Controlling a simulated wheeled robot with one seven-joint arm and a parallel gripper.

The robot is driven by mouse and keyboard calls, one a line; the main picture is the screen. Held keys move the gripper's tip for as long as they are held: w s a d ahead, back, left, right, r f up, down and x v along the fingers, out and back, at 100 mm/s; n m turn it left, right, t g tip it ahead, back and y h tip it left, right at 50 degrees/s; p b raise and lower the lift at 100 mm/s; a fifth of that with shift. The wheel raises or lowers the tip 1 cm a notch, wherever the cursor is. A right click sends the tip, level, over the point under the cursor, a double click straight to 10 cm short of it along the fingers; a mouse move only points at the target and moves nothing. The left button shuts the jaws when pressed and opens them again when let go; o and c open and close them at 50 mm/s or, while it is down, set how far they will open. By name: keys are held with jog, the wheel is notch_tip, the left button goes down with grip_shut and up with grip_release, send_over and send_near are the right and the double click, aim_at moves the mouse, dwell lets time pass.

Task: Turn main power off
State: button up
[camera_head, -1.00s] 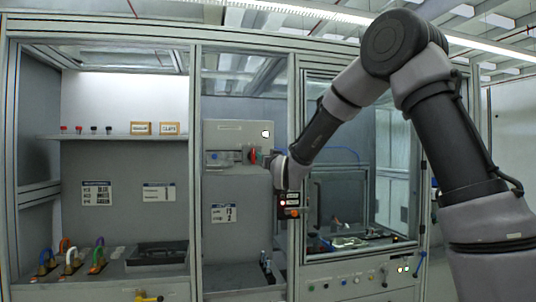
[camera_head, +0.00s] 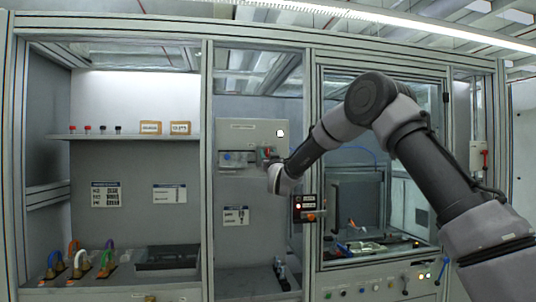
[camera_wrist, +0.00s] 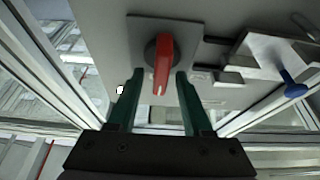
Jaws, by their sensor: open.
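The red rotary handle (camera_wrist: 164,62) sits on a dark round base on a grey plate in the wrist view and points along the picture's vertical. My gripper (camera_wrist: 160,76) is open, with one green finger on each side of the handle. Small gaps show between the fingers and the handle; contact cannot be told. In the head view my gripper (camera_head: 271,162) is at the right part of the grey power box (camera_head: 253,133). The red handle (camera_head: 267,151) shows there only as a small, partly hidden patch.
A blue-handled part (camera_wrist: 292,88) sits right of the red handle in the wrist view. A dark control box (camera_head: 306,208) with lit buttons hangs below right of my gripper. Frame posts (camera_head: 311,130) stand close on the right. A shelf (camera_head: 135,138) with small items is at left.

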jog(key=shift+w+a+r, duration=0.15)
jog(key=shift+w+r, duration=0.05)
jog(key=shift+w, duration=0.25)
grip_shut()
